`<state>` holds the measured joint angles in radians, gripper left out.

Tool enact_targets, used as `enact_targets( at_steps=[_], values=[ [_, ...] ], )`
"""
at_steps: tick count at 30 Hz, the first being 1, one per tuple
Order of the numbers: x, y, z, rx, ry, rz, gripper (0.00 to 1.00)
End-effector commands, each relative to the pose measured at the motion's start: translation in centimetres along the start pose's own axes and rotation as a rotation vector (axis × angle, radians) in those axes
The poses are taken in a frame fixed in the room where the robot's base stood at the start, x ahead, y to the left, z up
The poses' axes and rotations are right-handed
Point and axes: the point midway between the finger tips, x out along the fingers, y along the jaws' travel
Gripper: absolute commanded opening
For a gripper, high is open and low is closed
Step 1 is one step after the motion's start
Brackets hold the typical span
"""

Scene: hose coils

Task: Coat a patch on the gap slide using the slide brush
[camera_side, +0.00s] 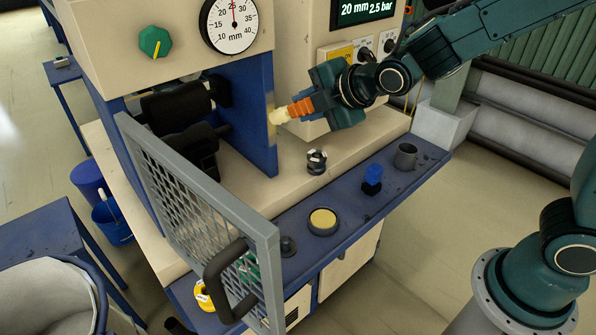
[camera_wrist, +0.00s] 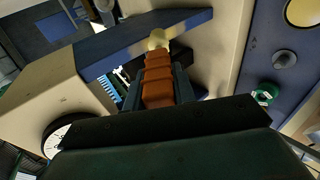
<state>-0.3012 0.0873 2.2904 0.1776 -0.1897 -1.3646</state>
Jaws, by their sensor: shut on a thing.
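The slide brush (camera_side: 301,108) has an orange ribbed handle and a pale rounded tip. My gripper (camera_side: 321,101) is shut on its handle and holds it nearly level, tip pointing left. The tip is at the front edge of the upright blue plate (camera_side: 259,130), which seems to be the gap slide. A pale yellowish patch (camera_side: 271,105) shows on that edge beside the tip. In the wrist view the brush (camera_wrist: 158,75) points away from my gripper (camera_wrist: 158,100), and its tip overlaps the blue plate (camera_wrist: 110,48). I cannot tell whether they touch.
An open tin with yellow contents (camera_side: 323,221), a blue-topped block (camera_side: 373,178) and a grey cup (camera_side: 405,155) stand on the blue ledge. A black-and-white knob (camera_side: 317,161) sits on the cream surface. A mesh guard (camera_side: 205,215) stands at the front left; black rollers (camera_side: 180,108) lie behind.

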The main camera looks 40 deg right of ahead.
Motion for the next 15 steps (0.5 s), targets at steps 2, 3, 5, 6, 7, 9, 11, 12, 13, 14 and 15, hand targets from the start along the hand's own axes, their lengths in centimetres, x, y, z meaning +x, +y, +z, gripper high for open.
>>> enact_targets(
  at_steps=[2,3,5,6,7,9,11,12,13,14,15],
  values=[
    [0.1,0.3,-0.8,-0.001,0.007,0.009,0.03],
    [0.1,0.3,-1.0,-0.001,0.007,0.009,0.03],
    [0.1,0.4,-1.4,-0.001,0.006,0.01,0.03],
    [0.2,0.4,-1.6,-0.001,0.007,0.01,0.03],
    [0.2,0.4,-1.8,-0.001,0.008,0.011,0.03],
    [0.2,0.5,-2.1,0.001,0.006,0.013,0.03],
    [0.2,0.5,-2.3,0.001,0.006,0.014,0.04],
    [0.2,0.6,-2.4,0.001,0.007,0.015,0.04],
    [0.2,0.6,-2.4,0.001,0.007,0.015,0.04],
    [0.2,0.6,-2.4,0.001,0.006,0.015,0.04],
    [0.2,0.6,-2.4,0.001,0.006,0.016,0.04]
  ],
)
